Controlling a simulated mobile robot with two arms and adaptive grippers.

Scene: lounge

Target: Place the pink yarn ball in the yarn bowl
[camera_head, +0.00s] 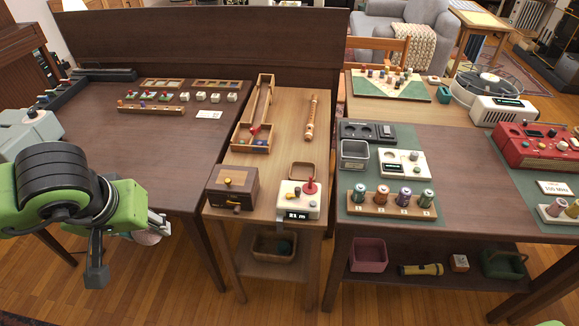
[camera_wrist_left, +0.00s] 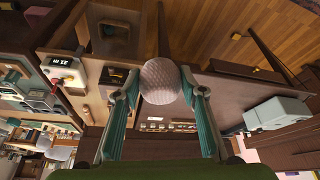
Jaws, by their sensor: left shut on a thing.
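My left gripper (camera_head: 128,248) is shut on a pale pinkish ball (camera_head: 148,237), held in the air in front of the dark table at the left. In the left wrist view the ball (camera_wrist_left: 160,81) sits between the two fingertips and looks round, with a fine texture. In the head view the gripper hides much of it. I cannot pick out a yarn bowl with certainty in either view. My right gripper is not in view.
A woven basket (camera_head: 274,256) sits on the low shelf under the narrow middle table (camera_head: 285,107). A pink bin (camera_head: 368,256) and a flashlight (camera_head: 421,269) are on the right table's lower shelf. The tabletops carry many small items. Open wooden floor lies in front.

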